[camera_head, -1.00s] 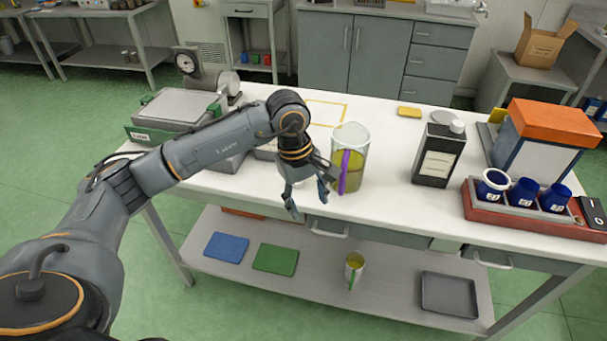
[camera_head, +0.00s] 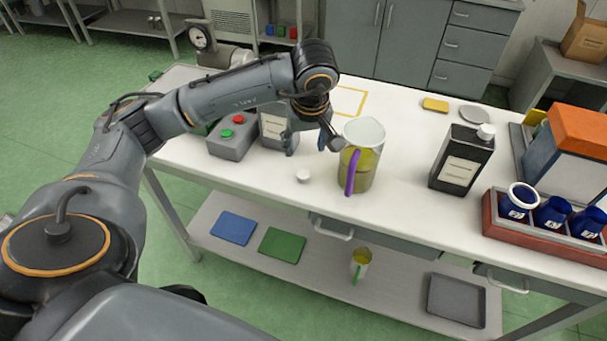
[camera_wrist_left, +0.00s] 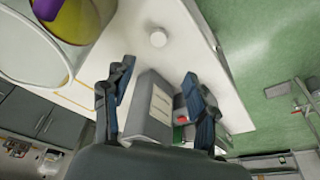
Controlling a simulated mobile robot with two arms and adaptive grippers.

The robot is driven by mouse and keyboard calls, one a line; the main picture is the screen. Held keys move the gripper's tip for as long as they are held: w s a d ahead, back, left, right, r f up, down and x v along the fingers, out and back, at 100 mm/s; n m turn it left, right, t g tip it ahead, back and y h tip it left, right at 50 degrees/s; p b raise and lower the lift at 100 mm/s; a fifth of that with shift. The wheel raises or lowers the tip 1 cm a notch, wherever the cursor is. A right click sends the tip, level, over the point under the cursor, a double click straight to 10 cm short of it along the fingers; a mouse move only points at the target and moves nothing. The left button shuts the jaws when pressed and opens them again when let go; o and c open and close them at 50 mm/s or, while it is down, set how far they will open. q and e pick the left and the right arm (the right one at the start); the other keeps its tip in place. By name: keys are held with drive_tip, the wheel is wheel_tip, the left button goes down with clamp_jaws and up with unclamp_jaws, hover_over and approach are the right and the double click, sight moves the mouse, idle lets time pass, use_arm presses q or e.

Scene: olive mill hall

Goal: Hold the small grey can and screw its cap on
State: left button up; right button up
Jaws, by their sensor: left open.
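The small grey can (camera_head: 274,128) stands on the white table, partly hidden behind my left arm and gripper. It has a pale label, and its top is hidden in the head view. In the left wrist view the can (camera_wrist_left: 147,112) shows between the two fingers; I cannot tell how far beyond them. The small white cap (camera_head: 303,176) lies on the table in front of the can, also seen in the left wrist view (camera_wrist_left: 158,39). My left gripper (camera_head: 311,146) is open and empty, above the table, right of the can. My right gripper is out of view.
A glass jug (camera_head: 363,135) with yellow-green liquid and a purple handle stands close right of the gripper. A control box (camera_head: 232,145) with red and green buttons is left of the can. A black canister (camera_head: 462,158) and a red rack (camera_head: 490,222) with blue cups stand farther right.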

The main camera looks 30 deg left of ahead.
use_arm(q)
drive_tip(key=p, duration=0.1)
hover_over(303, 175)
drive_tip(key=s, duration=0.1)
drive_tip(key=f, duration=0.7)
drive_tip(key=shift+s+d, duration=0.15)
drive_tip(key=shift+d, duration=0.25)
drive_tip(key=shift+f, duration=0.35)
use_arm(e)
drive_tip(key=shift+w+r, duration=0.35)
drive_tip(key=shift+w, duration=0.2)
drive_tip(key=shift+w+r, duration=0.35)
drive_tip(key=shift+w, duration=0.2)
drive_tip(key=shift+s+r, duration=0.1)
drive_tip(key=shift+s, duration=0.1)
use_arm(q)
drive_tip(key=shift+f+p, duration=0.35)
drive_tip(key=shift+p, duration=0.05)
drive_tip(key=p+x, duration=0.1)
drive_tip(key=x, duration=0.2)
drive_tip(key=shift+w+d+f, duration=0.1)
drive_tip(key=shift+w+f, duration=0.15)
drive_tip(key=shift+f, duration=0.1)
drive_tip(key=shift+w+f, duration=0.1)
drive_tip(key=shift+f, duration=0.25)
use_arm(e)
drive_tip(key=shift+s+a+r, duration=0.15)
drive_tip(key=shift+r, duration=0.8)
